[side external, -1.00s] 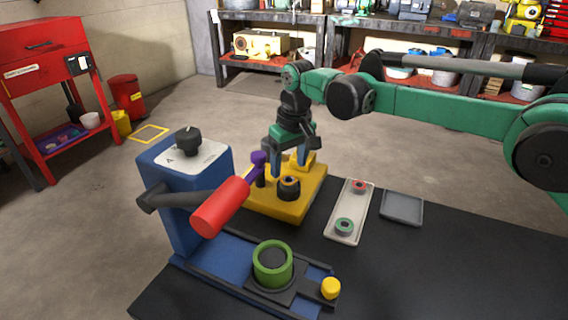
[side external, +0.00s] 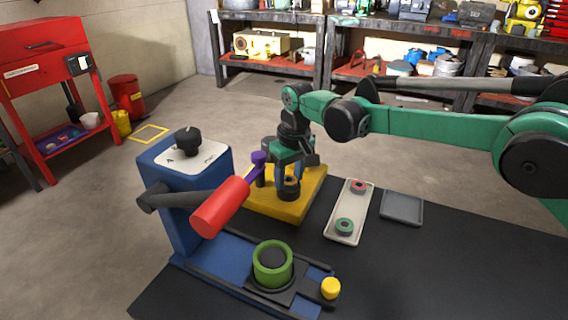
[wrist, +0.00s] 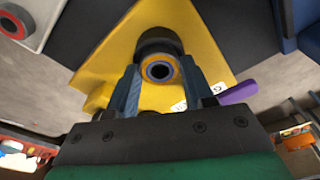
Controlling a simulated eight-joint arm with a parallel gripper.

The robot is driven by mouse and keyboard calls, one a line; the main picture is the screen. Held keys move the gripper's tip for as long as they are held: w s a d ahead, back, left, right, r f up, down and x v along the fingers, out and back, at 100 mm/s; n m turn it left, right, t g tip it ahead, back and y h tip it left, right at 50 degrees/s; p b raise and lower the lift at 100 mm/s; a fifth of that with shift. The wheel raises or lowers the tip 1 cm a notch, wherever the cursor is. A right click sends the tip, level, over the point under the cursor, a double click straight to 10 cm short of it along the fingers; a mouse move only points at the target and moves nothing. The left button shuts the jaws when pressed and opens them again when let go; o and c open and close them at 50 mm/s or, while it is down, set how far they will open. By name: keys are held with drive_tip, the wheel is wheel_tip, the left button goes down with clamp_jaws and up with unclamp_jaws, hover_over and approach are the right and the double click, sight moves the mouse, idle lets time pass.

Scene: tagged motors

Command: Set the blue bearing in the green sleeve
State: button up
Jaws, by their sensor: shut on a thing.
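The blue bearing (wrist: 158,71) is a small ring with a blue face, seen between my fingers in the wrist view. It is at a dark round post on the yellow fixture (side external: 262,204). My gripper (wrist: 162,88) points down over the fixture and is shut on the bearing; in the side view my gripper (side external: 289,179) largely hides it. The green sleeve (side external: 272,280) stands upright on a dark plate on the blue press base, in front of the fixture. Its inside looks dark.
A red-ended lever (side external: 220,207) on the blue press (side external: 178,215) reaches out between fixture and sleeve. A purple-topped handle (side external: 258,158) stands close left of my gripper. A pale tray (side external: 348,212) holds red and green rings; a grey tray (side external: 402,208) looks empty.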

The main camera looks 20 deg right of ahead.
drive_tip(key=shift+r, duration=0.15)
drive_tip(key=shift+r, duration=1.1)
